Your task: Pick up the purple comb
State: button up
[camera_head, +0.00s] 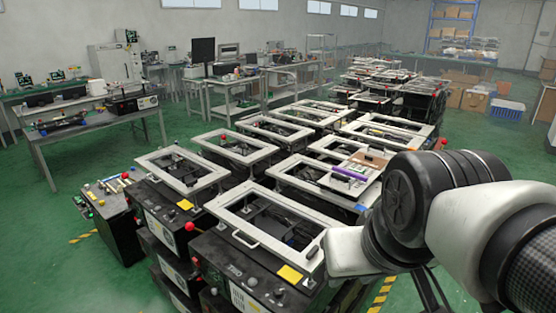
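A thin purple strip, which looks like the purple comb (350,173), lies on a light tray-like surface on top of the fixtures, right of the middle of the head view. It is small and far off, so its teeth do not show. My arm crosses the right side of the view, with its black joint and white links in front of the fixtures, just right of and below the comb. My gripper cannot be made out. Thin dark shapes show below the arm at the bottom edge, and I cannot tell what they are.
Black fixtures with pale rectangular frames (216,138) stand close together in rows through the middle. A brown box-like item (369,160) lies beside the comb. A work table (97,122) stands at left. Green floor (60,240) is clear at the lower left.

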aim_at(353, 175)
jog(key=i+l+u, duration=0.1)
jog(key=l+u, duration=0.9)
jog(key=i+l+u, duration=0.1)
jog(key=l+u, duration=0.15)
jog(key=l, duration=0.25)
jog(key=l+u, duration=0.2)
jog(key=l, duration=0.35)
jog(key=l+u, duration=0.15)
jog(key=l, duration=1)
jog(key=l+u, duration=0.15)
jog(key=l, duration=1)
jog(key=l+z, duration=0.25)
jog(key=l, duration=0.5)
jog(key=i, duration=0.05)
